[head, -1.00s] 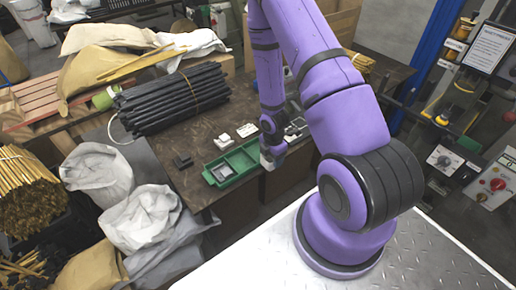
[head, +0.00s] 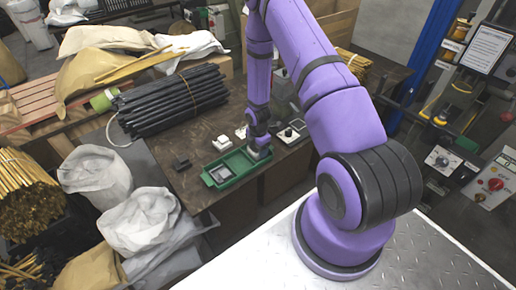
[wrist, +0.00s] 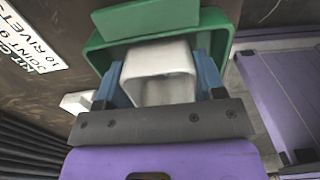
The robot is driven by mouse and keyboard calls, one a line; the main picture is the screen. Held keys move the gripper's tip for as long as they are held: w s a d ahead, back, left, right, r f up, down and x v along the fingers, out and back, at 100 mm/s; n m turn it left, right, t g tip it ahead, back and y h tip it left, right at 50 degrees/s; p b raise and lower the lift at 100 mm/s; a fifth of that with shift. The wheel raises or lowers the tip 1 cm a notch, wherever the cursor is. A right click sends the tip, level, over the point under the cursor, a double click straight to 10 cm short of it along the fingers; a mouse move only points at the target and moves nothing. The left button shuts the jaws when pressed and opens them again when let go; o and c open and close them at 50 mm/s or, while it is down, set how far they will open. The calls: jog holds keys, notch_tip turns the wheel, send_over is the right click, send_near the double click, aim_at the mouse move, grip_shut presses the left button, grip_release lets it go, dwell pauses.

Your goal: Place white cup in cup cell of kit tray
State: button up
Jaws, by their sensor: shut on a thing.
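The white cup (wrist: 158,75) is held between the blue fingers of my gripper (wrist: 160,82) in the wrist view. The green kit tray (wrist: 222,20) surrounds the cup's far side and flanks there; I cannot tell whether the cup touches its floor. In the head view the tray (head: 237,162) lies near the table's front edge, and my gripper (head: 259,152) is at its right-hand cell. The cup is barely visible there, small and partly hidden by the gripper. The left cell holds a grey square piece (head: 221,174).
A bundle of black rods (head: 172,100) lies farther back. A printed label (wrist: 25,45) shows beside the tray.

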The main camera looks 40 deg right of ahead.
jog(key=shift+f, duration=0.1)
jog(key=o, duration=1)
notch_tip(320, 180, up, 12)
jog(key=shift+r, duration=0.2)
jog(key=s+a+r+m+t+h, duration=0.1)
jog(key=s+a+r+m, duration=0.15)
jog(key=r, duration=0.75)
jog(key=s+a+r+m+t, duration=0.15)
jog(key=r+m, duration=0.25)
jog(key=r, duration=0.6)
jog(key=s+a+r+m+h, duration=0.1)
jog(key=a+r+m, duration=0.15)
jog(key=r, duration=0.75)
jog(key=s+a+r+m+t, duration=0.1)
jog(key=s+a+r+m, duration=0.1)
jog(key=s+r, duration=0.3)
jog(key=s+a+r+m+y, duration=0.1)
jog(key=s+a+r+m, duration=0.2)
jog(key=s, duration=0.6)
jog(key=s+a+r+m+t+y, duration=0.1)
jog(key=s+a+r+m, duration=0.1)
jog(key=s+r+m, duration=0.2)
jog(key=shift+s+a+r+t, duration=0.1)
jog(key=shift+s+r+t, duration=0.1)
jog(key=shift+s+r, duration=0.65)
jog(key=shift+s+a+r+t, duration=0.15)
jog(key=shift+s+r, duration=0.45)
jog(key=shift+s, duration=0.35)
